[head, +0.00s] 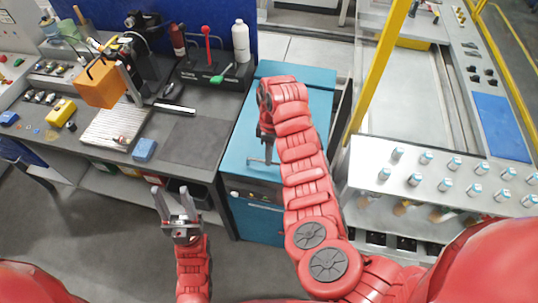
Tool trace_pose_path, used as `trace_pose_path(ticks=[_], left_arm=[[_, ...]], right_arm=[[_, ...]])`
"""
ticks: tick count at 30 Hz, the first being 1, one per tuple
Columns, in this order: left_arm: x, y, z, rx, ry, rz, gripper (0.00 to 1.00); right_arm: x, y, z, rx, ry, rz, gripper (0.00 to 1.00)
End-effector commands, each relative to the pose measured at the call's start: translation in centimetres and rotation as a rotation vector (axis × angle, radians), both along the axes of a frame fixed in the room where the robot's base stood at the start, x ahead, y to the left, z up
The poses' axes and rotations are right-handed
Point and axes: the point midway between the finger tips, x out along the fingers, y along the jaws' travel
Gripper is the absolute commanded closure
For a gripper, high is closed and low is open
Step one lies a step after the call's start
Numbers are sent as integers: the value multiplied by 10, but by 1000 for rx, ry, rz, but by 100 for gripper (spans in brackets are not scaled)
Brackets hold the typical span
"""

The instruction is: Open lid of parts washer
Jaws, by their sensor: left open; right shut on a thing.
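The parts washer is a teal cabinet (258,222) in the middle, between the workbench and the metal frame. Its teal lid (245,125) lies on top and looks closed. A thin metal handle (262,161) shows near the lid's front edge. My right gripper (267,148) points down at the lid, shut on what looks like this handle; my arm hides the exact contact and much of the lid's right side. My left gripper (172,192) is open and empty, in front of the workbench and left of the washer.
The dark workbench (190,138) on the left carries an orange block (99,83), a white bottle (241,40) and a blue box (144,149). A yellow post (378,70) and a rack of small cylinders (440,180) stand to the right. Floor is free below the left gripper.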

Motion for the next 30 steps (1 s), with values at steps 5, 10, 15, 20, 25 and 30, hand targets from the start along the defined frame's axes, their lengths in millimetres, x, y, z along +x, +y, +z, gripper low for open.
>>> trace_pose_path(ticks=[5,10,15,20,25,30], left_arm=[[0,0,0,0,0,0,50],[0,0,0,0,0,0,50],[0,0,15,0,0,0,50],[0,0,46,0,0,0,50],[0,0,54,0,0,0,50],[0,0,45,0,0,0,50]], right_arm=[[0,0,0,0,-1,0,100],[0,0,0,1,-1,0,100],[4,-1,19,2,-2,-3,100],[16,-4,65,5,-7,-3,100],[34,-9,104,8,-9,-6,100],[48,-14,126,7,-9,-8,100]])
